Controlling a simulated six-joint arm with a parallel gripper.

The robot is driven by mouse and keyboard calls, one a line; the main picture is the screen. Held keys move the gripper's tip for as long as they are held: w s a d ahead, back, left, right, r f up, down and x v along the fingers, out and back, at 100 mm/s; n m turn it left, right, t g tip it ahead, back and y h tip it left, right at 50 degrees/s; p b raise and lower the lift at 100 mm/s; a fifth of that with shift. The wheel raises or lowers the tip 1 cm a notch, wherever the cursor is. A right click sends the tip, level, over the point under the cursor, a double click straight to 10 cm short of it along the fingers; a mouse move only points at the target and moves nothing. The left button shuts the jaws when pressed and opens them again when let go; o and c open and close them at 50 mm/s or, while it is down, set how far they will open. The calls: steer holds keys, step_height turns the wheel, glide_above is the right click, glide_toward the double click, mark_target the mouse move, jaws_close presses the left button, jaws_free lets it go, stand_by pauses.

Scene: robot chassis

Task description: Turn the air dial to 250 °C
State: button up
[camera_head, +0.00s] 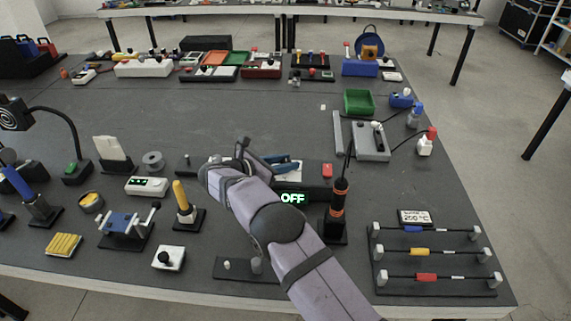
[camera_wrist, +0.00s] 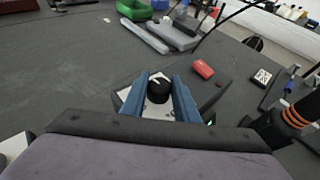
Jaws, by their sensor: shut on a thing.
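The soldering station (camera_head: 310,190) is a dark box on the bench, with a green display (camera_head: 292,198) that reads OFF. A black round dial (camera_wrist: 158,91) with a white mark sits on a pale plate on its top in the wrist view. My gripper (camera_wrist: 161,82) has its blue fingers on both sides of this dial and is shut on it. In the head view my gripper (camera_head: 284,164) is over the station, and my arm hides the dial and part of the box. No dial label is readable.
A red switch (camera_wrist: 203,69) is on the station, right of the dial. The black and orange handpiece (camera_head: 339,200) stands upright to the right, its cable rising. A small sign (camera_head: 414,217) appears to read 200 °C. A grey fixture (camera_head: 371,141) lies behind.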

mark_target(285, 162)
steer(key=shift+w+r+m+g+h+b, duration=0.25)
steer(key=shift+m+g+h+b, duration=0.05)
steer(key=shift+m+h+b, duration=0.15)
steer(key=shift+s+m+g+b, duration=0.15)
steer(key=shift+m+g+b, duration=0.15)
steer(key=shift+m, duration=0.05)
steer(key=o, duration=0.9)
steer(key=shift+o, duration=0.8)
steer(key=shift+f, duration=0.15)
step_height(285, 162, up, 9)
steer(key=shift+f+p, duration=0.2)
steer(key=shift+p, duration=0.85)
steer(key=shift+r+p, duration=0.7)
steer(key=shift+r, duration=0.05)
